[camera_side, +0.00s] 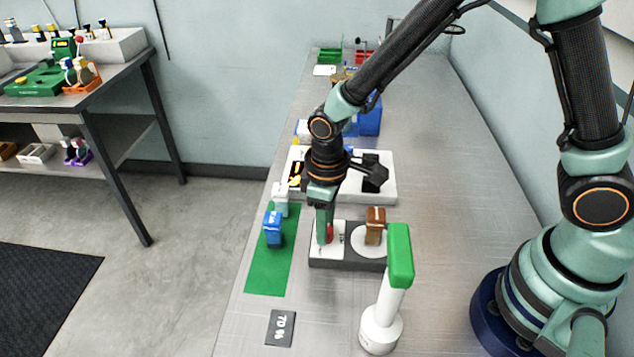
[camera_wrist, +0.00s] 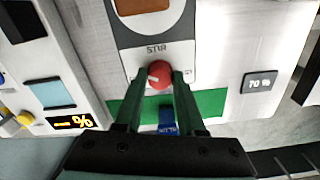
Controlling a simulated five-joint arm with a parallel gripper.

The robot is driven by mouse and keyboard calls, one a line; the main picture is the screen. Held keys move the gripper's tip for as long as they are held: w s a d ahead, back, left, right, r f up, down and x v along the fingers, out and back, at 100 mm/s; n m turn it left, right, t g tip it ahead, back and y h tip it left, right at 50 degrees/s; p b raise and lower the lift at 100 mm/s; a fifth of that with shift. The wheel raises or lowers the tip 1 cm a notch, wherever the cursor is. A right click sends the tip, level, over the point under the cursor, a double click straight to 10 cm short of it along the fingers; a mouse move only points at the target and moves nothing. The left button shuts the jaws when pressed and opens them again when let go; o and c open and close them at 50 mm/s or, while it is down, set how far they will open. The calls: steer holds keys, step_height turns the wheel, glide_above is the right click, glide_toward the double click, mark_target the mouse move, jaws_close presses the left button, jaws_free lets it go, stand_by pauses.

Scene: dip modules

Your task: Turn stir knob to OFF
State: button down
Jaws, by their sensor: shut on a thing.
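The red stir knob (camera_wrist: 159,75) sits on the white panel of the stirrer (camera_wrist: 190,65), below the printed word STIR. In the side view, my gripper (camera_side: 326,238) reaches straight down to the knob (camera_side: 330,233), which is mostly hidden by the fingers. The stirrer (camera_side: 345,259) is a grey base with a round white plate. The OFF label cannot be read.
A white and green handheld device (camera_side: 393,280) stands close at right. A 70 % card (camera_side: 280,327) lies in front. A white instrument (camera_side: 377,188) stands behind.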

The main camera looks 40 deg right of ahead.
steer(key=n, duration=0.5)
steer(key=shift+n, duration=0.3)
stand_by(0.4)
steer(key=c, duration=0.5)
jaws_free()
steer(key=shift+r, duration=0.1)
step_height(320, 180, up, 12)
